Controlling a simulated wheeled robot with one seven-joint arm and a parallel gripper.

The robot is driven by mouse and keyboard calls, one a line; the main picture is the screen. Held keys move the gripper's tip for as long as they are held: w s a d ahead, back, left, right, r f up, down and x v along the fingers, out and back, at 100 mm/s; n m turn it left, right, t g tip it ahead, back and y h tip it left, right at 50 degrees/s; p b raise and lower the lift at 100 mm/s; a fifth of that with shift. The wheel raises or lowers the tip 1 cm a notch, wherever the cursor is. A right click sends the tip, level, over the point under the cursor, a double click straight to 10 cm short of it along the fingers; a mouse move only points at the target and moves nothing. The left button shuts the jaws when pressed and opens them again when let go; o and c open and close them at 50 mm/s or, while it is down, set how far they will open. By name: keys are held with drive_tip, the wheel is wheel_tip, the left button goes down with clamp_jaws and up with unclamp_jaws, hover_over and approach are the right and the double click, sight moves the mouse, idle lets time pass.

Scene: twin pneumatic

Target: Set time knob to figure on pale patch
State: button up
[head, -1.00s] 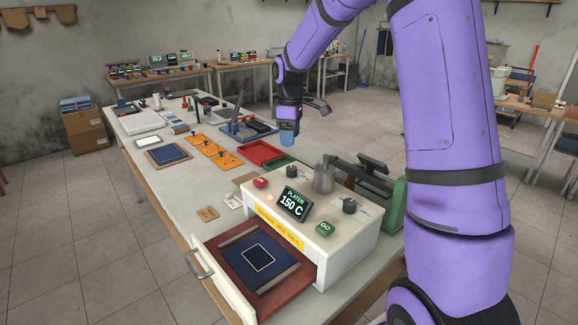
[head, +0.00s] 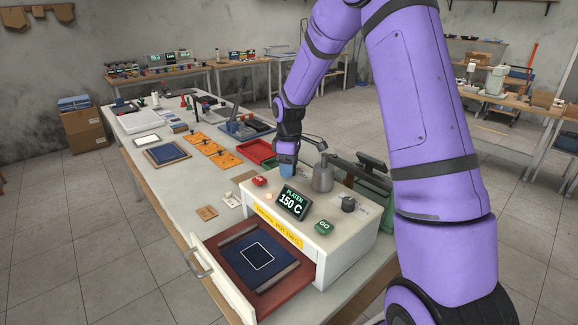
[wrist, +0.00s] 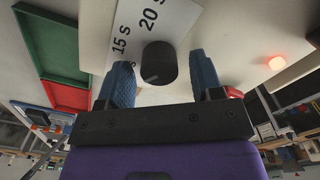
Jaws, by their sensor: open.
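The time knob (wrist: 158,64) is a dark round knob in the wrist view, on a pale patch (wrist: 125,32) with the figures "15 s" and "20 s" beside it. A further figure is partly hidden. My gripper (wrist: 165,80) is open, with a blue finger on each side of the knob in that view. I cannot tell whether the fingers touch it. In the head view my gripper (head: 287,172) is over the back left of the white press box (head: 345,245) and hides the knob. The display (head: 292,203) reads "PLATEN 150 C".
A second dark knob (head: 348,203), a green GO button (head: 323,228) and a red button (head: 259,181) are on the box. A grey metal cylinder (head: 322,176) stands close right of my gripper. An open drawer (head: 290,275) juts out at the front.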

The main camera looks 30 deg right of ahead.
drive_tip(key=c, duration=0.9)
drive_tip(key=m, duration=0.5)
drive_tip(key=shift+w+m, duration=0.1)
drive_tip(key=shift+m, duration=0.2)
drive_tip(key=m, duration=0.6)
drive_tip(key=shift+d, duration=0.2)
drive_tip(key=o, duration=0.9)
